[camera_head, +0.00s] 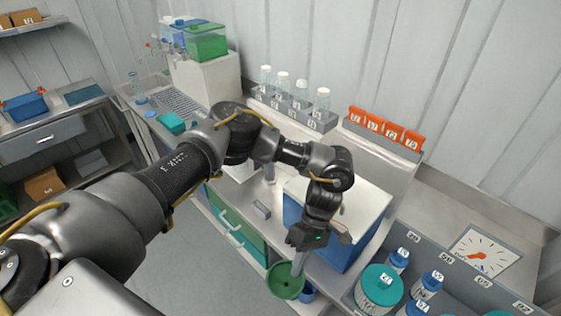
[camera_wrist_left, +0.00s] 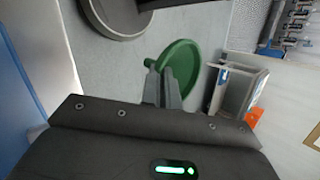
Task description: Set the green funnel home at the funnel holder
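The green funnel (camera_head: 285,281) is at the lower middle of the head view, with its wide round mouth showing. It hangs in front of the bench edge, over the floor. The fingers hide part of the funnel. I cannot pick out the funnel holder with certainty. My right gripper is in neither view.
A white-topped blue box (camera_head: 365,207) stands right beside my left gripper. A grey rack (camera_head: 432,247) with blue-capped bottles and a teal-lidded jar (camera_head: 379,290) is at the lower right. Orange tags (camera_head: 386,128) and clear bottles (camera_head: 301,92) line the back. The floor (camera_head: 200,270) is clear.

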